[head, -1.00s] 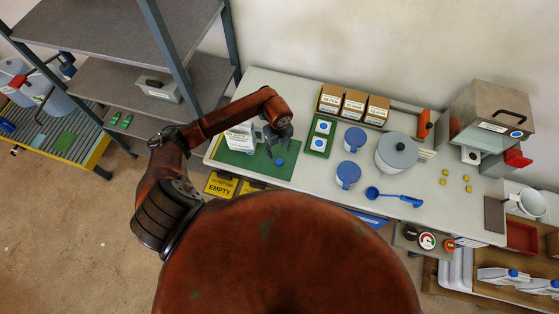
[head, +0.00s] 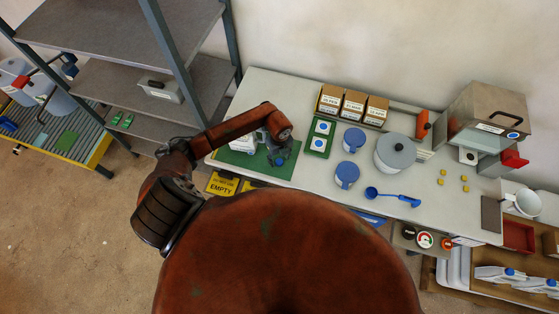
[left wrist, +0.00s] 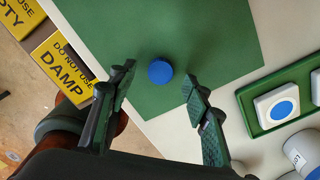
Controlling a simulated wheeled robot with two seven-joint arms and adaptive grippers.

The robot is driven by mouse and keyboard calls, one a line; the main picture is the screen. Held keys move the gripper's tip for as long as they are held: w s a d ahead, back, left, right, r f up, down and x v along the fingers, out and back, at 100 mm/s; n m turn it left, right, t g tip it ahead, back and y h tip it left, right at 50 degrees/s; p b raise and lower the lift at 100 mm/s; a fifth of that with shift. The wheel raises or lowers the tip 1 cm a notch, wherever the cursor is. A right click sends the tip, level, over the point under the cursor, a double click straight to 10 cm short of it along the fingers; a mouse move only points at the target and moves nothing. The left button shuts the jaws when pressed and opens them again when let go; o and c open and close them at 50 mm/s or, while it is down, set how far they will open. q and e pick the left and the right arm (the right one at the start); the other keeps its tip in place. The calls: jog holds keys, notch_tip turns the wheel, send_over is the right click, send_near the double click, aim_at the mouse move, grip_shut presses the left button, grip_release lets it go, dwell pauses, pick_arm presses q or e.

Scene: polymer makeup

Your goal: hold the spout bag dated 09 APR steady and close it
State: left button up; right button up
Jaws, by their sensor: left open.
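A white spout bag (head: 243,146) stands on the green mat (head: 228,157) at the left end of the table, partly hidden behind my left arm. I cannot read its date. A round blue cap (head: 279,162) lies on the mat to the right of the bag. My left gripper (head: 279,154) is above the cap, fingers pointing down. In the left wrist view the gripper (left wrist: 160,76) is open and empty, and the blue cap (left wrist: 160,71) shows between its fingertips, seen from above. The bag is not in that view. My right gripper is not in view.
A green tray (head: 319,151) with blue-dotted white pieces stands right of the mat. Blue-lidded cups (head: 347,173), a pot (head: 396,151) and a blue scoop (head: 394,195) lie further right. Small cartons (head: 353,104) stand behind. Yellow signs (left wrist: 62,68) hang off the front edge.

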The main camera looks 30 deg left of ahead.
pick_arm(q)
jog(key=shift+f, duration=0.9)
jog(key=shift+c, duration=0.7)
jog(key=c, duration=0.7)
